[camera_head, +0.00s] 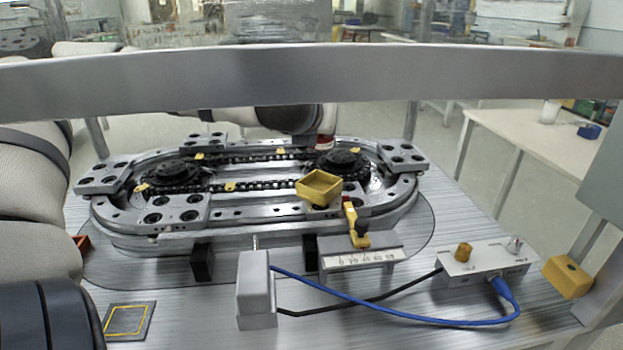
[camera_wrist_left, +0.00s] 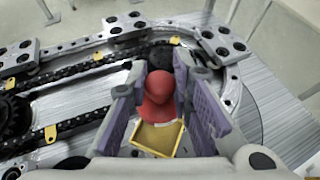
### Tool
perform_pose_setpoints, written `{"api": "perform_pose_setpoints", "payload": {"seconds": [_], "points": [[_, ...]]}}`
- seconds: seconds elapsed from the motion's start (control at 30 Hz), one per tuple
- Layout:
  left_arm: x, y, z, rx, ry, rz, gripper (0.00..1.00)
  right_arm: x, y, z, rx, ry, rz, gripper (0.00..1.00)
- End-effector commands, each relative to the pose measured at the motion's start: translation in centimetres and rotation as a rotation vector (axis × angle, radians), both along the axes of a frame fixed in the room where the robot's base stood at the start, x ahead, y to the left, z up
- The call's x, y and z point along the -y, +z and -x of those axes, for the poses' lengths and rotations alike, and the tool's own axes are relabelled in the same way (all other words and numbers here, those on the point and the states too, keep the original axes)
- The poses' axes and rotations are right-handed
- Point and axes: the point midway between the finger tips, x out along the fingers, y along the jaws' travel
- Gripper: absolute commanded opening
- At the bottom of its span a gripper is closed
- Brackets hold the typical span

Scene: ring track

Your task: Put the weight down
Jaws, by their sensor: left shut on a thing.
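In the left wrist view, a red weight (camera_wrist_left: 160,95) with a rounded top sits between the purple-padded fingers of my left gripper (camera_wrist_left: 160,105), which is shut on it. In the head view a red part of the weight (camera_head: 325,142) shows by the end of my arm, over the far right part of the track; the fingers there are mostly hidden. A yellow square tray (camera_head: 320,187) stands at the near right side of the track. It also shows in the left wrist view (camera_wrist_left: 158,138), partly overlapped by the weight. My right gripper is not in view.
The oval ring track (camera_head: 240,213) carries a chain with yellow tabs. A dark pad with a yellow outline (camera_head: 128,322) lies empty at the front left. A scale with a yellow pointer (camera_head: 357,238), a grey block (camera_head: 256,290), a cabled control box (camera_head: 485,262) and a yellow block (camera_head: 567,277) stand in front.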

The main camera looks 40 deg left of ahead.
Motion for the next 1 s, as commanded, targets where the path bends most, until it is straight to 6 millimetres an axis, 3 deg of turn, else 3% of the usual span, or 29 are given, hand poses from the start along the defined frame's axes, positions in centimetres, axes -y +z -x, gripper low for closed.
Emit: {"api": "perform_pose_setpoints", "payload": {"seconds": [0.1,0.43,0.9,0.93,1.0], "points": [[-0.1,-3.4,0.1,-0.016,0.002,0.001,0.00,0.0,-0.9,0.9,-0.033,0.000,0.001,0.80],[0.0,-9.8,0.1,-0.015,0.001,0.000,0.00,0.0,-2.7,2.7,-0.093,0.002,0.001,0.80],[0.0,-10.5,0.0,-0.004,0.001,0.000,0.00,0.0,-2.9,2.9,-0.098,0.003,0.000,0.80],[0.0,-10.4,0.1,-0.005,0.001,0.001,0.27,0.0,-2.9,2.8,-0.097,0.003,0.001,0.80],[0.0,-10.4,0.1,-0.005,0.001,0.001,0.40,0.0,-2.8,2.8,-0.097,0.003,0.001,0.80]]}}
